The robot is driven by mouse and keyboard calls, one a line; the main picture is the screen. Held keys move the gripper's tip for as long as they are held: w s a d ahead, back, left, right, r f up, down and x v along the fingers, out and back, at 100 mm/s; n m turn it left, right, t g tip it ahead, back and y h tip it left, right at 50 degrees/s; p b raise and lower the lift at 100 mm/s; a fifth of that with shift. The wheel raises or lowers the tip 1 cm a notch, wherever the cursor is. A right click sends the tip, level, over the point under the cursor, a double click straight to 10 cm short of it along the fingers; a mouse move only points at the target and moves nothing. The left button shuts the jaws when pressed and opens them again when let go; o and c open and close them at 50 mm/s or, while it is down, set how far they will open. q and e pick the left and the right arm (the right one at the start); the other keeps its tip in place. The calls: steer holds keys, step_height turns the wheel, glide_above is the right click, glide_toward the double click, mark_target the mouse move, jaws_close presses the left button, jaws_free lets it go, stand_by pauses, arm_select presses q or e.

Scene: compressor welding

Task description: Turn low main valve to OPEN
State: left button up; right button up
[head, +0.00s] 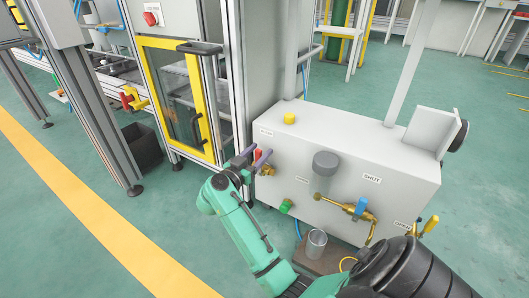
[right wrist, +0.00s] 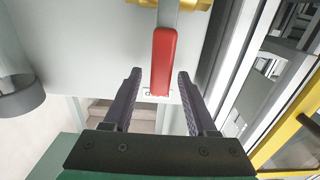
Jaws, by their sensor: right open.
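A red valve handle (head: 258,155) is at the left end of the white cabinet's front (head: 345,190). It also shows in the right wrist view as a red grip (right wrist: 163,62) on a grey lever, with brass at the top. My right gripper (head: 255,158) is at this handle, with its green arm rising from the bottom. In the right wrist view its dark fingers (right wrist: 158,92) are open, one on each side of the red grip's lower end, with gaps on both sides. A label behind the grip is mostly hidden. My left gripper is not in view.
The cabinet also carries a blue handle (head: 361,206) near a SHUT label, a yellow handle (head: 430,225) near an OPEN label, a green knob (head: 286,206) and a grey round cap (head: 326,164). A yellow-framed door (head: 180,100) stands close left of my gripper.

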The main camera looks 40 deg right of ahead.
steer(key=shift+r, duration=0.15)
jaws_close()
stand_by(1.3)
